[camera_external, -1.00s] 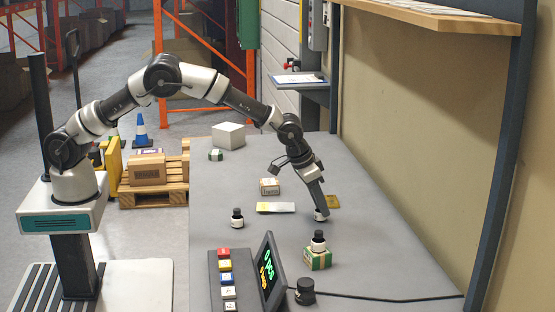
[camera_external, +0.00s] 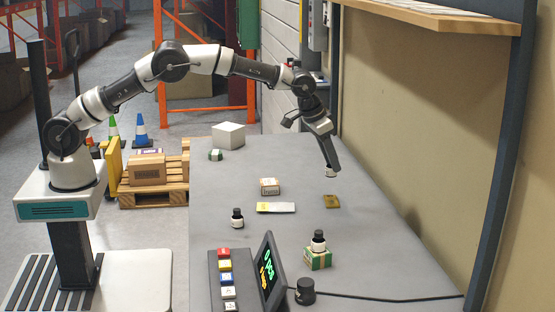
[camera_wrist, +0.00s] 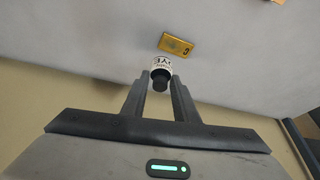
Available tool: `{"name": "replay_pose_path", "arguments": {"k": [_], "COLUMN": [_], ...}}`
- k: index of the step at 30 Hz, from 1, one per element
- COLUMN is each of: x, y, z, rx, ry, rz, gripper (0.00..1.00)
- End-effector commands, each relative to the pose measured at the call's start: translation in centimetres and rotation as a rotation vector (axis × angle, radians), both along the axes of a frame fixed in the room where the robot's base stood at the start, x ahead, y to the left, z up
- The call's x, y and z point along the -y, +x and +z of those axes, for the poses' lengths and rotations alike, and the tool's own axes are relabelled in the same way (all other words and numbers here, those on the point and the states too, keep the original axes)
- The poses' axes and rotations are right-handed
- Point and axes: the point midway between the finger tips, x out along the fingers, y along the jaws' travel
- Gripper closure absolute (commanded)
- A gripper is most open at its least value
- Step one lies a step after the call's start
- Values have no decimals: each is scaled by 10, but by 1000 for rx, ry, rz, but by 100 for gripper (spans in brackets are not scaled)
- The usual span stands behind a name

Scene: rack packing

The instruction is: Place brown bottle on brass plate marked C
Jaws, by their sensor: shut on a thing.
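My gripper (camera_external: 331,167) is shut on a small bottle with a white label (camera_external: 330,173) and a dark cap. In the wrist view my gripper (camera_wrist: 159,84) has a finger on each side of the bottle (camera_wrist: 161,64), whose label shows part of a word. The glass colour is mostly hidden. The brass plate (camera_external: 332,201) lies flat and bare on the table, nearer the camera than the gripper. In the wrist view the brass plate (camera_wrist: 175,44) bears a C and lies just beyond the bottle, apart from it.
A dark bottle (camera_external: 237,218) stands front left. A screen (camera_external: 268,270) stands at the front. Table around the plate is clear.

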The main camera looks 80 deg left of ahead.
Motion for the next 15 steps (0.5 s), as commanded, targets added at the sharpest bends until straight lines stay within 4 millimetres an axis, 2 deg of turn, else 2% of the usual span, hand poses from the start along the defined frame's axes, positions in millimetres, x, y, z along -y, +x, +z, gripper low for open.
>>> {"name": "replay_pose_path", "arguments": {"k": [1, 3, 6, 15], "x": [-14, -26, -35, -36], "y": [7, 12, 16, 16], "z": [4, 4, -3, -47], "rx": [0, 0, 0, 1], "ry": [-3, -3, -5, -4], "rz": [6, 11, 11, 11], "gripper": [96, 96, 96, 96]}}
